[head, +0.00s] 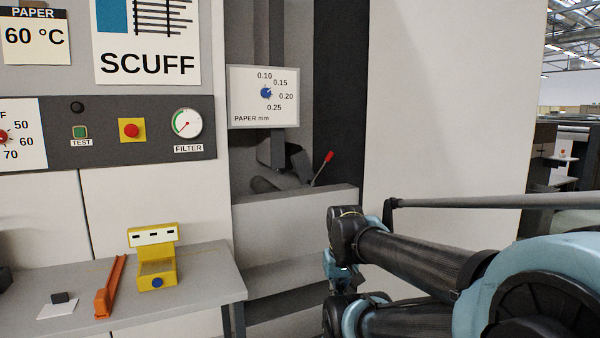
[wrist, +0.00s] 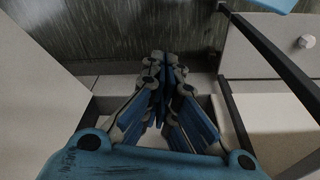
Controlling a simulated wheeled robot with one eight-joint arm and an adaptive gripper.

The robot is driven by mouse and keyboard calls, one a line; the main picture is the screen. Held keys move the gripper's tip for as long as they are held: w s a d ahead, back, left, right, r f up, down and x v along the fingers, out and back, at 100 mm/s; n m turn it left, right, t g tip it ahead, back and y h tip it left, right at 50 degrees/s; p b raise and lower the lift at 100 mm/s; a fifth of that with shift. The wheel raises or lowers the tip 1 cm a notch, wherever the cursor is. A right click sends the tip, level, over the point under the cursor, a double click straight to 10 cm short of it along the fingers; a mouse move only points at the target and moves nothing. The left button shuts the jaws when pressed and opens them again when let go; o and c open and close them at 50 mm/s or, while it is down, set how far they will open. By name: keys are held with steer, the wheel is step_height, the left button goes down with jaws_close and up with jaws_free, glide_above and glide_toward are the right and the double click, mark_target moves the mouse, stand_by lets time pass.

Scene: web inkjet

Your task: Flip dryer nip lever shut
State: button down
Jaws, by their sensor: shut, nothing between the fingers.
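The lever does not show in the wrist view.
A paper-thickness dial plate (head: 264,97) hangs above the lever. A light ledge (head: 295,208) fronts the recess below it. A grey bench (head: 205,277) at left holds a yellow device (head: 152,262) and an orange bar (head: 110,286). A large pale panel (head: 450,110) stands at right.

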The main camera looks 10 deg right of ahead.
steer(key=w+a+r+m+t+y, duration=0.2)
steer(key=w+a+r+y, duration=0.15)
steer(key=w+r, duration=0.95)
steer(key=w+a+r+m+t+y, duration=0.1)
steer(key=w+a+r+t+y, duration=0.2)
steer(key=w+r, duration=0.95)
steer(key=w+d+r+m+t+y, duration=0.1)
steer(key=w+d, duration=0.4)
steer(key=w, duration=0.5)
steer(key=w+d+r+m+t, duration=0.3)
steer(key=w+d+r+t, duration=0.1)
steer(key=w, duration=0.6)
steer(key=w+d+r+m+t+y, duration=0.1)
steer(key=w+d+r+m+t, duration=0.1)
steer(key=w+d+r, duration=0.3)
steer(key=w+d, duration=0.3)
steer(key=w, duration=0.2)
steer(key=shift+w+y, duration=0.15)
steer(key=shift+y, duration=0.2)
steer(key=shift+w+a, duration=0.1)
steer(key=shift+a, duration=0.05)
